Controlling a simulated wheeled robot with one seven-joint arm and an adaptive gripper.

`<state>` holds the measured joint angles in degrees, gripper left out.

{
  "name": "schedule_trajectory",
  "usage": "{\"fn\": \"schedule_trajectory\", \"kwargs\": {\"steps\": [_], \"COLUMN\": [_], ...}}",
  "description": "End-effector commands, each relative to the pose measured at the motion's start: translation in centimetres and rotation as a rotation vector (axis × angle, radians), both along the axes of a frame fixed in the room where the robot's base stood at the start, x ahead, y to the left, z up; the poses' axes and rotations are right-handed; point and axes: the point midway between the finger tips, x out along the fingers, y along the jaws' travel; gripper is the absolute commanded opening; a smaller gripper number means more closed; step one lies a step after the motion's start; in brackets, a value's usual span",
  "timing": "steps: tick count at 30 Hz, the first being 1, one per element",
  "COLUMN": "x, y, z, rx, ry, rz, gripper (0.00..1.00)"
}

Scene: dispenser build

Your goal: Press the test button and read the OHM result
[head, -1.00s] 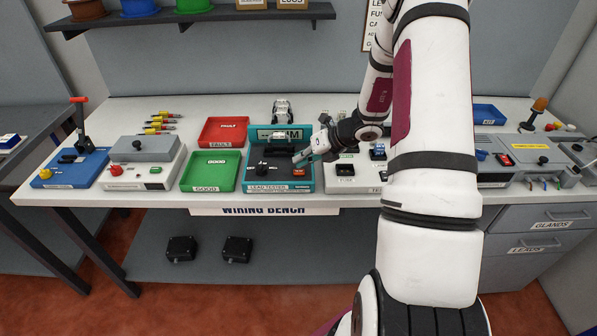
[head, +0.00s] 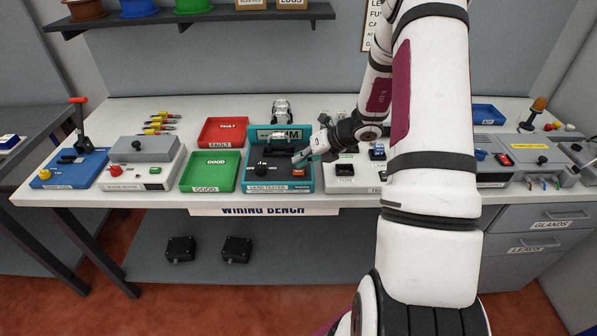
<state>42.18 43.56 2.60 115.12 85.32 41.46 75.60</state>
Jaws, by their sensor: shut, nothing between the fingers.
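The teal lead tester (head: 308,186) stands at the middle of the bench, with a dark face and a "LEAD TESTER" label on its front. Its small orange-red button (head: 299,172) is at the right front of that face. A display strip (head: 265,134) at the tester's back shows lettering ending in "M"; the rest is too small and partly covered to read. A black knob sits at the face's left.
A red FAULT tray (head: 222,143) and a green GOOD tray (head: 225,186) stand left of the tester. A grey unit with a red button (head: 114,171) and a blue lever tool (head: 70,180) are farther left. My arm hides much of the bench right of centre.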

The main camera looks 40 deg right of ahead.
Motion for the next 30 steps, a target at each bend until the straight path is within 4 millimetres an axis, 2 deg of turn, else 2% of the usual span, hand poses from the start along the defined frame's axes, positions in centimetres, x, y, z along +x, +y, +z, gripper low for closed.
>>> {"fn": "schedule_trajectory", "kwargs": {"steps": [12,30], "x": [0.1,0.0], "y": [0.0,0.0], "z": [-0.9,-1.1], "rx": [0.000,0.000], "ry": [0.000,0.000], "rz": [0.000,0.000], "gripper": [0.00,0.00]}}
